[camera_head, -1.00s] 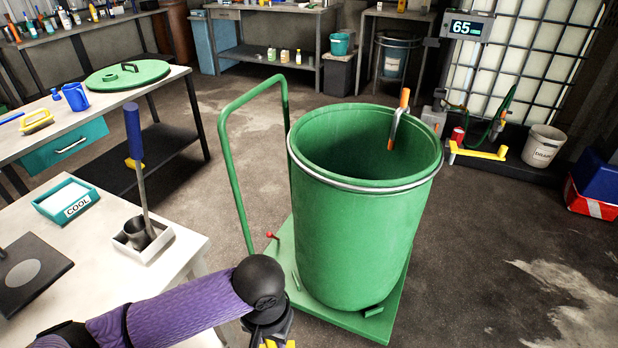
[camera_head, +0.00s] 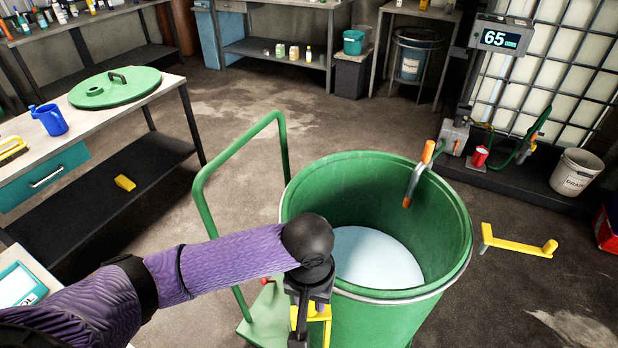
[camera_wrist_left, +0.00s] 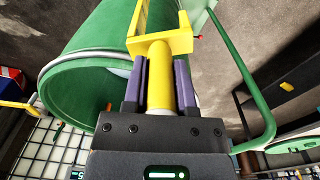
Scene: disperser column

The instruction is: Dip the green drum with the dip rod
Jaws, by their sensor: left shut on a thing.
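The green drum (camera_head: 400,318) stands open on a green wheeled trolley, with a pale surface (camera_head: 375,258) low inside. An orange-handled hook (camera_head: 417,173) hangs on its far rim. My left gripper (camera_head: 312,318) is in front of the drum's near-left rim. It is shut on the round grip of a yellow frame-like piece (camera_head: 326,312). In the left wrist view, the purple fingers (camera_wrist_left: 160,88) are on both sides of this yellow grip (camera_wrist_left: 159,85), with the drum (camera_wrist_left: 95,75) behind. The blue-handled dip rod is out of view. My right gripper is not in view.
The trolley's tall green handle (camera_head: 285,160) rises left of the drum. Another yellow bar (camera_head: 518,243) shows right of the drum, its support unclear. The left bench (camera_head: 150,115) holds a green lid (camera_head: 115,88) and blue jug (camera_head: 50,119). Bare floor lies behind the drum.

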